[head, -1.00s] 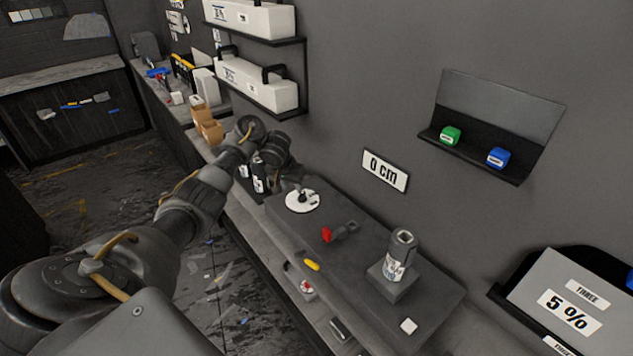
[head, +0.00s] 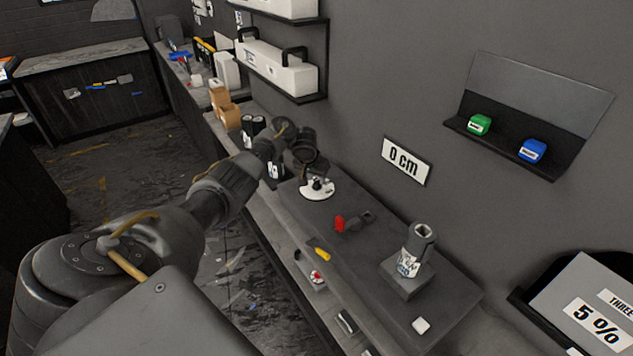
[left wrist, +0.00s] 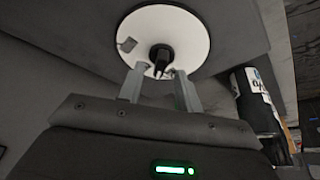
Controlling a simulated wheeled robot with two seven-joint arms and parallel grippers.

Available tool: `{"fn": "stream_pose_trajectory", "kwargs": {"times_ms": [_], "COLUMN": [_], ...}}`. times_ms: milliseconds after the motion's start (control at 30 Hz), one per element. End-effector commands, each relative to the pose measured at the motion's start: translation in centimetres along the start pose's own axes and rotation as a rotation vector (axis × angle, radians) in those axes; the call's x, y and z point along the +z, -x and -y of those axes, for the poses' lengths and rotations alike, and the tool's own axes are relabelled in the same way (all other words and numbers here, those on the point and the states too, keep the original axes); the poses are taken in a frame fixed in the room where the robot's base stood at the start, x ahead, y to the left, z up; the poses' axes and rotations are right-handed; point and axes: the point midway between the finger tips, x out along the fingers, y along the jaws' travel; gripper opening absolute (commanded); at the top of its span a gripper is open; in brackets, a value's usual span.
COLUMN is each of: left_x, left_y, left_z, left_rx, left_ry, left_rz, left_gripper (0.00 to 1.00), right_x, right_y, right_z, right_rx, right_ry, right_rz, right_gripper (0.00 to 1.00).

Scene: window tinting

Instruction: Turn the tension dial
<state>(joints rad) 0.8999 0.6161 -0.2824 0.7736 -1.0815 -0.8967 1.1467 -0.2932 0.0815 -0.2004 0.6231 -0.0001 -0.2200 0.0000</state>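The tension dial appears to be the white round disc (head: 327,192) with a black knob at its centre, on the dark bench at the far left end. In the left wrist view the disc (left wrist: 185,35) fills the top middle, with the black knob (left wrist: 160,54) pointing towards my gripper. My left gripper (left wrist: 160,72) is open. Its two fingertips are on either side of the knob's end, with visible gaps. In the head view my left gripper (head: 314,178) hangs over the dial and hides its back part. My right gripper is in neither view.
A red-handled tool (head: 341,223), a yellow item (head: 322,254) and a can (head: 409,265) on a block (head: 407,285) are further right on the bench. Dark bottles (head: 250,128) stand beyond my left gripper. A "0 cm" sign (head: 407,161) is on the wall.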

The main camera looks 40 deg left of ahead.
Motion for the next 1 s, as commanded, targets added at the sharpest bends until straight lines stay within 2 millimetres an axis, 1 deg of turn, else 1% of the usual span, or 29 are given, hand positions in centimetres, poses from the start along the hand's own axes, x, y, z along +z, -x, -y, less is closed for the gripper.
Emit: {"fn": "stream_pose_trajectory", "kwargs": {"times_ms": [33, 133, 300, 467, 700, 733, 1000], "left_x": [0.05, 0.01, -0.07, -0.05, -0.03, -0.03, -0.03], "left_y": [-0.59, -1.2, -1.46, -1.45, -1.44, -1.44, -1.43], "left_z": [-0.04, 0.03, 0.08, 0.11, 0.12, 0.13, 0.15], "left_rx": [0.0, -0.001, -0.002, -0.002, -0.002, -0.002, 0.004], "left_ry": [0.002, 0.001, 0.0, 0.001, 0.001, 0.001, -0.013], "left_rz": [0.002, 0.0, -0.003, -0.003, -0.002, -0.002, -0.002], "left_gripper": [0.35, 0.35, 0.35, 0.35, 0.03, 0.0, 0.0], "right_x": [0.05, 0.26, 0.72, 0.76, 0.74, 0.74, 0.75], "right_y": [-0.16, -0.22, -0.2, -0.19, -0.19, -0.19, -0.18], "right_z": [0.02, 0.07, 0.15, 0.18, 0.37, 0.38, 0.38], "right_rx": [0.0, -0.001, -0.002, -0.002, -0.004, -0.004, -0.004], "right_ry": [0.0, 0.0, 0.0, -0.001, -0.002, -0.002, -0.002], "right_rz": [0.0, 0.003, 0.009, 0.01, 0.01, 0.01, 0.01], "right_gripper": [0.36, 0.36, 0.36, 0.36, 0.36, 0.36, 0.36]}}
